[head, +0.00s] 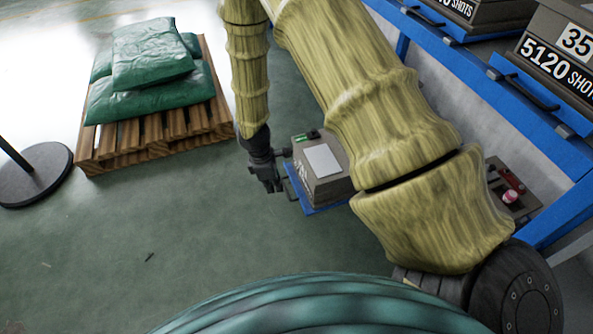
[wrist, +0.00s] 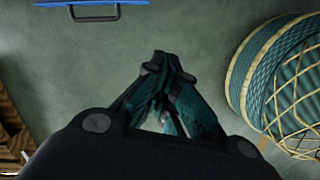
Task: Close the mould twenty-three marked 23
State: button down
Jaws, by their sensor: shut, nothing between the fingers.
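A grey mould (head: 322,160) with a pale plate on top sits on a blue base beside my gripper, low in the middle of the head view. The writing on its side is too small to read, so I cannot tell whether it is mould 23. My arm hides part of its right side. My gripper (head: 273,176) hangs just left of it, fingers pointing down, and holds nothing. In the wrist view my gripper (wrist: 160,60) has its fingertips together above the floor. A blue edge with a dark handle (wrist: 95,17) lies ahead of it at the top left.
Another mould (head: 558,55), marked 35, stands on a blue rack (head: 470,65) at the right. A pallet (head: 150,148) with green sacks (head: 150,85) stands at the left. A round dark post base (head: 35,175) is at the far left. The floor in front is mostly clear.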

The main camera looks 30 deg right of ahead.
jog(key=w+d+n+h+b, duration=0.3)
jog(key=w+d+b, duration=0.35)
jog(key=w, duration=0.25)
jog(key=s+d+f+b, duration=0.1)
jog(key=d+f+b, duration=0.5)
jog(key=d+f, duration=0.1)
jog(key=shift+s+f, duration=0.15)
jog(key=shift+f, duration=0.35)
jog(key=shift+d, duration=0.15)
